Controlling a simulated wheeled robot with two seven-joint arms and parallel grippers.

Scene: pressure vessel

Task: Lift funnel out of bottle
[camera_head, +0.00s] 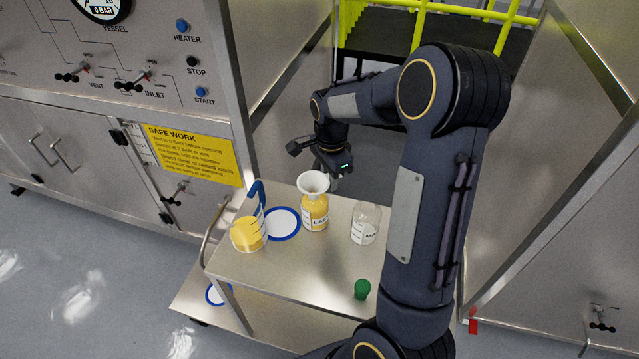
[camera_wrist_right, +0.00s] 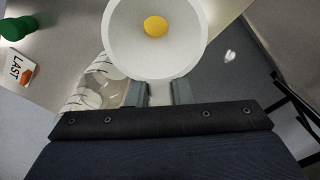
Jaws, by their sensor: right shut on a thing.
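The white funnel (camera_head: 313,182) sits at the mouth of a bottle (camera_head: 315,214) holding yellow liquid, which stands upright on the steel cart. In the right wrist view the funnel's wide cone (camera_wrist_right: 140,60) faces up, with yellow showing through its hole. My right gripper (camera_head: 331,174) is behind the funnel, shut on it below the cone. I cannot tell how far the stem is inside the bottle. My left gripper is not in view.
The cart top (camera_head: 290,275) also bears a clear bottle (camera_head: 365,223), a jug of yellow liquid (camera_head: 248,232), a blue-rimmed white disc (camera_head: 283,223) and a green stopper (camera_head: 362,289). A card-like LAST label (camera_wrist_right: 20,69) shows in the wrist view. Steel cabinets stand around.

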